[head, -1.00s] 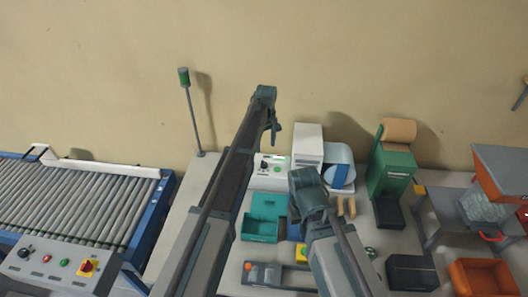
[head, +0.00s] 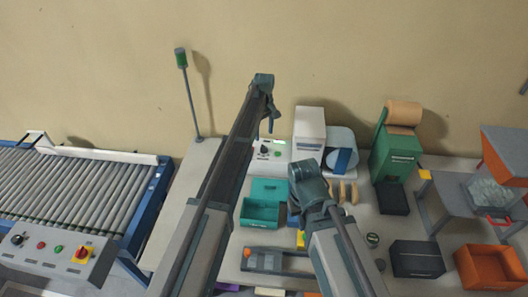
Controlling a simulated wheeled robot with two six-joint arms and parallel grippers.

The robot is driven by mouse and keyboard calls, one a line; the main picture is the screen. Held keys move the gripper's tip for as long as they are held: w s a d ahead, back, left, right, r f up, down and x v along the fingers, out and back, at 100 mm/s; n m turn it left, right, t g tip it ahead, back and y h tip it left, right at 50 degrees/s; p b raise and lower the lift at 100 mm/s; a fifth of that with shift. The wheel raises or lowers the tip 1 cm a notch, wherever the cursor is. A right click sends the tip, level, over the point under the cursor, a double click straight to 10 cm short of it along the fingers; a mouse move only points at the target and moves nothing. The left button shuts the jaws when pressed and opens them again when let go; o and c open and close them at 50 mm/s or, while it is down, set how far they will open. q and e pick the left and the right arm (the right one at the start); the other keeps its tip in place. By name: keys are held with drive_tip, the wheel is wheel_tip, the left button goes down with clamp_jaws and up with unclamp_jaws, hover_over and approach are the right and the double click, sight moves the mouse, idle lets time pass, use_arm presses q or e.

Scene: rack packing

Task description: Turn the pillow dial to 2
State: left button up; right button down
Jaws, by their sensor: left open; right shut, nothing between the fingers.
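A white control panel (head: 280,146) stands at the back of the table, beside a white box unit (head: 310,127) and a blue-banded pale roll (head: 343,150). A small dark dial (head: 264,149) shows on the panel's left part; its setting is too small to read. My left gripper (head: 272,124) hangs at the end of its raised arm, just above and left of the panel in the picture. It is open and empty, apart from the dial. My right arm reaches up in front of the roll unit; its gripper is shut and largely hidden behind its own wrist.
A teal bin (head: 260,209) sits in front of the panel. A green machine (head: 396,155), a black box (head: 417,260) and an orange bin (head: 490,267) are to the right. A roller conveyor (head: 75,200) and a signal post (head: 190,95) are at left.

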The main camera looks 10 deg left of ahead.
sight(264, 146)
use_arm(q)
wheel_tip(264, 146, down, 8)
drive_tip(key=b, duration=0.6)
drive_tip(key=shift+b, duration=0.4)
drive_tip(key=shift+r, duration=0.1)
clamp_jaws()
